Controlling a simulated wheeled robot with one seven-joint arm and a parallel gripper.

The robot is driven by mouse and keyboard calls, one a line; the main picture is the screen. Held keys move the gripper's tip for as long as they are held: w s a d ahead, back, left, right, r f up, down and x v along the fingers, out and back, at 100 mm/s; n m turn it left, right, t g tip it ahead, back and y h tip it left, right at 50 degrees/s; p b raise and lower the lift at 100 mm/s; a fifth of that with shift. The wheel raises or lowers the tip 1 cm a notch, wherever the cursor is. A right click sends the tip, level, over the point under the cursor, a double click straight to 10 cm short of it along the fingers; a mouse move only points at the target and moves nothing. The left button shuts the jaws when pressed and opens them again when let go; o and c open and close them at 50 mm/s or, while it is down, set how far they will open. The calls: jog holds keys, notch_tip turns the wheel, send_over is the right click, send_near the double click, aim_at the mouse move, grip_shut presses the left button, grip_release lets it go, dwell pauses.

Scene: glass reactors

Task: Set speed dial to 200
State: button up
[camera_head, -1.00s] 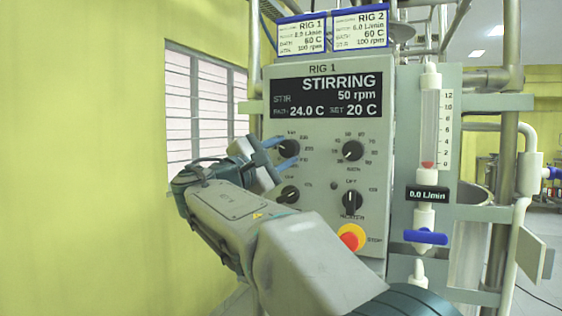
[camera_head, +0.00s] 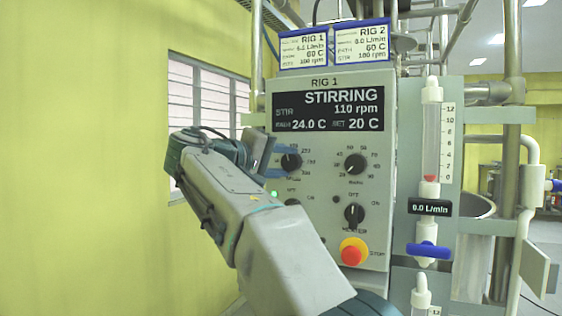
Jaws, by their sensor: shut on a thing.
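The speed dial (camera_head: 292,161) is the black upper-left knob on the grey RIG 1 panel (camera_head: 320,230), with numbers around it. My gripper (camera_head: 286,159) is at the dial from the left, its blue fingers shut on the knob; the lower finger is largely hidden. The dial's pointer is too small to read surely. The display (camera_head: 328,111) reads STIRRING, 110 rpm, 24.0 C and SET 20 C. A green lamp (camera_head: 274,193) is lit below the dial. The lower-left switch (camera_head: 292,202) is partly hidden by my arm.
The bath dial (camera_head: 355,163) is right of the speed dial, with the heater switch (camera_head: 354,214) below. A red stop button on yellow (camera_head: 352,252) is low on the panel. A flow tube (camera_head: 431,130) with a blue valve (camera_head: 428,250) stands right. Two cards (camera_head: 333,47) sit on top.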

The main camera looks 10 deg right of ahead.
jog(key=m+y, duration=0.1)
jog(key=m, duration=0.2)
jog(key=m+y, duration=0.1)
jog(key=shift+s+d+r+y, duration=0.1)
jog(key=shift+r+y, duration=0.15)
jog(key=shift+y, duration=0.05)
jog(key=m+y, duration=0.1)
jog(key=m, duration=0.1)
jog(key=m+t+y+b, duration=0.1)
jog(key=m, duration=0.1)
jog(key=shift+s+d+r, duration=0.1)
jog(key=shift+s+d, duration=0.05)
jog(key=shift+d, duration=0.05)
jog(key=shift+y, duration=0.3)
jog(key=o, duration=1)
jog(key=p+v, duration=0.1)
jog(key=v, duration=1.3)
